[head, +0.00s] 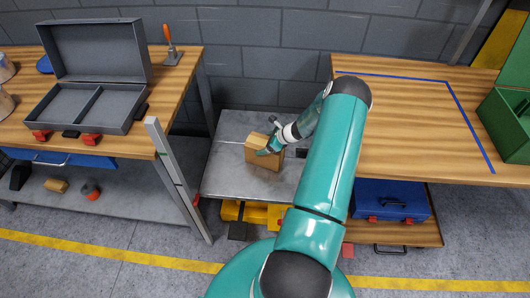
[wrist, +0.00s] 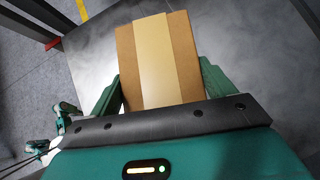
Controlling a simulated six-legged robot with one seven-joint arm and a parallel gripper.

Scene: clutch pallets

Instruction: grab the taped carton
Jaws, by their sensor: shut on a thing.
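The taped carton (head: 263,158) is a small brown box on the low grey metal table (head: 225,180) between two wooden benches. In the wrist view the carton (wrist: 183,50) shows a broad tan tape strip down its middle. My gripper (head: 268,151) reaches it from above and the right in the head view. In the wrist view my gripper (wrist: 160,85) has one green finger on each side of the carton, shut on it. The carton's underside is hidden, so I cannot tell whether it touches the table.
An open grey case (head: 128,118) and a trowel (head: 171,50) lie on the left bench (head: 185,75). The right bench (head: 410,145) has a blue tape outline and a green box (head: 508,120). A blue case (head: 390,200) sits below it.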

